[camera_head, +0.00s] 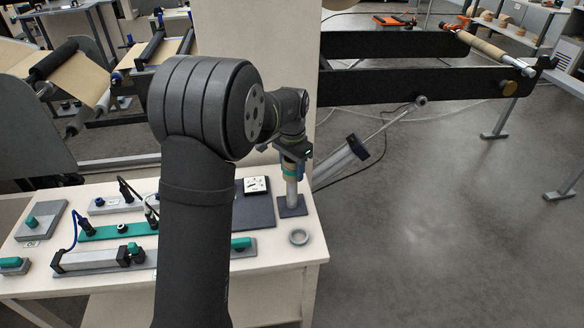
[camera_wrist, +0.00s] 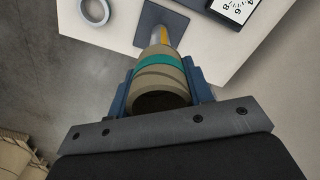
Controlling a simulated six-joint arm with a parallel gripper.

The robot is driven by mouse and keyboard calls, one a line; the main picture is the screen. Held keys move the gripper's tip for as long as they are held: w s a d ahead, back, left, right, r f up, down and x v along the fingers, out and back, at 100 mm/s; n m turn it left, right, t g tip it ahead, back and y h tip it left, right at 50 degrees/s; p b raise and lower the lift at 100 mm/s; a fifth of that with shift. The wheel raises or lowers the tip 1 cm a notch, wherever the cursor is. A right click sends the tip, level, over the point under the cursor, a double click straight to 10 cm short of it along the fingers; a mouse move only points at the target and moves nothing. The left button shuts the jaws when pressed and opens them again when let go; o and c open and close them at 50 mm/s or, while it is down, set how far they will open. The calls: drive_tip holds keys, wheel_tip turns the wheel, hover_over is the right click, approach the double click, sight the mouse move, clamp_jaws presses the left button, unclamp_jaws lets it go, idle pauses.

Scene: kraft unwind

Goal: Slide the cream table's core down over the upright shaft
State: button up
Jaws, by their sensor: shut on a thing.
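The core (camera_wrist: 160,82) is a short tan tube with a teal band and a dark open near end. My gripper (camera_wrist: 163,88) is shut on it, with one blue finger on each side. In the head view, my gripper (camera_head: 291,160) is over the cream table's right back corner, and the core (camera_head: 290,173) shows only partly beneath it. The upright shaft (camera_head: 292,193) is pale grey and stands on a dark square plate (camera_head: 298,210). The core is in line with the shaft (camera_wrist: 164,36), with no clear gap; I cannot tell whether the shaft's tip is inside.
The cream table (camera_head: 270,268) carries a grey ring (camera_head: 299,237), a dark panel with a white dial (camera_head: 256,185), and several teal-and-grey fixtures to the left. A cream upright panel and a black frame (camera_head: 420,85) stand behind. Open floor lies to the right.

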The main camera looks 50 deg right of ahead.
sight(292, 192)
drive_tip(key=shift+f, duration=5.15)
idle(0.5)
drive_tip(key=o, duration=1.5)
drive_tip(key=shift+o, duration=0.2)
drive_tip(key=shift+r, duration=0.1)
drive_tip(key=shift+r, duration=3.95)
